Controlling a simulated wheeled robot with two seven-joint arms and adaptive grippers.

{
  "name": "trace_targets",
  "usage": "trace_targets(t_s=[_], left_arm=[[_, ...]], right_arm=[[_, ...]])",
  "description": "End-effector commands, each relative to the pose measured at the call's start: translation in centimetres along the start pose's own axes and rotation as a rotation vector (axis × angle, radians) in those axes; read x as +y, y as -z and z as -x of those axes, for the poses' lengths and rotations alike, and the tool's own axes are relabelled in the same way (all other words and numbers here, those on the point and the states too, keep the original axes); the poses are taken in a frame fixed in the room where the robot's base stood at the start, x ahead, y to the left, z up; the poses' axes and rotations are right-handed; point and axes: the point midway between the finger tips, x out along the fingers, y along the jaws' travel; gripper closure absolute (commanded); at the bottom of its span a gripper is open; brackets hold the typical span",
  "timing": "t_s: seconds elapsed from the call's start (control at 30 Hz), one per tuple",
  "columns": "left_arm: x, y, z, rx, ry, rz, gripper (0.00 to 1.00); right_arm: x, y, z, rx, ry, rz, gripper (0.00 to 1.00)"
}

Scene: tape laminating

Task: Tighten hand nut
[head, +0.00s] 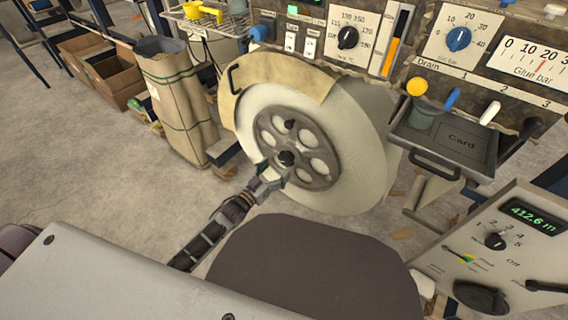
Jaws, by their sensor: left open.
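A large cream tape roll (365,140) is mounted upright on the machine, with a grey spoked hub disc (322,153) on its face. A dark knob, which looks like the hand nut (287,158), sticks out near the hub's middle. A second small dark knob (290,125) sits above it on the disc. My left gripper (276,178) is open just below and in front of the hand nut. Its fingers are small and partly blend with the hub, so I cannot tell whether they touch the nut. My right gripper is not in view.
The control panel (328,38) with dials stands behind the roll. A grey tray marked Card (461,141) and coloured levers are at the right. A counter box (520,215) is at the lower right. A sack (175,100) and cardboard boxes (108,75) stand at the left, with clear floor before them.

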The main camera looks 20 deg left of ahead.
Motion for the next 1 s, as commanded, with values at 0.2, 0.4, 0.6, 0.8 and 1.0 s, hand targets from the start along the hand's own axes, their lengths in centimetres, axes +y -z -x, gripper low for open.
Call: trace_targets(t_s=[0.2, 0.4, 0.6, 0.8, 1.0], left_arm=[[0.0, -0.1, -2.0, 0.001, -0.001, -0.001, 0.20], [0.0, -0.1, -3.8, 0.001, 0.000, 0.000, 0.20], [0.0, -0.1, -5.0, -0.001, 0.000, 0.000, 0.20], [0.0, -0.1, -5.5, -0.001, 0.000, -0.001, 0.20], [0.0, 0.0, -5.5, -0.001, 0.000, 0.000, 0.20]], right_arm=[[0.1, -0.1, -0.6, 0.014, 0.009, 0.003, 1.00], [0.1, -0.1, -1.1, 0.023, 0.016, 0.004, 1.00], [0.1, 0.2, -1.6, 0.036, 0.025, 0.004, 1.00], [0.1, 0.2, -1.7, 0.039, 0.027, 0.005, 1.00], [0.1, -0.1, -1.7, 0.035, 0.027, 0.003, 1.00]])
